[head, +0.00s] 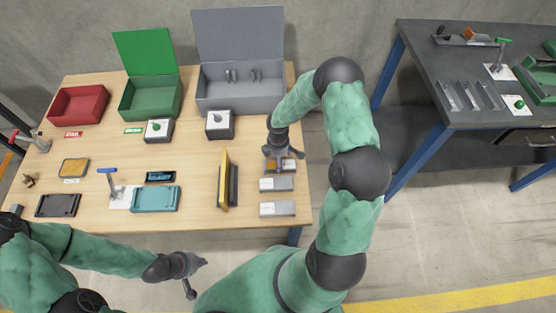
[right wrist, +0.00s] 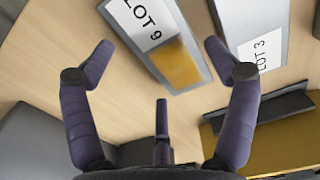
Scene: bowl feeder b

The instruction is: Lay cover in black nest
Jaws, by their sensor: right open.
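My right gripper (head: 284,156) is open above a grey holder with an orange-brown piece, partly hidden by the fingers. In the right wrist view its spread fingers (right wrist: 160,62) hold nothing; a grey holder marked LOT 9 (right wrist: 152,30) with a yellow-orange inset lies beyond them, beside one marked LOT 3 (right wrist: 252,30). I cannot tell which piece is the cover. The black nest (head: 58,205), a shallow dark tray, lies at the table's front left and looks empty. My left gripper (head: 197,276) is off the table's front edge, fingers apart and empty.
A teal nest (head: 155,199) lies right of the black one. A yellow panel on a dark stand (head: 224,180) rises left of the right gripper. Two lot holders (head: 277,184) (head: 278,209) lie nearer. Red (head: 79,104), green (head: 150,98) and grey (head: 240,92) boxes stand behind.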

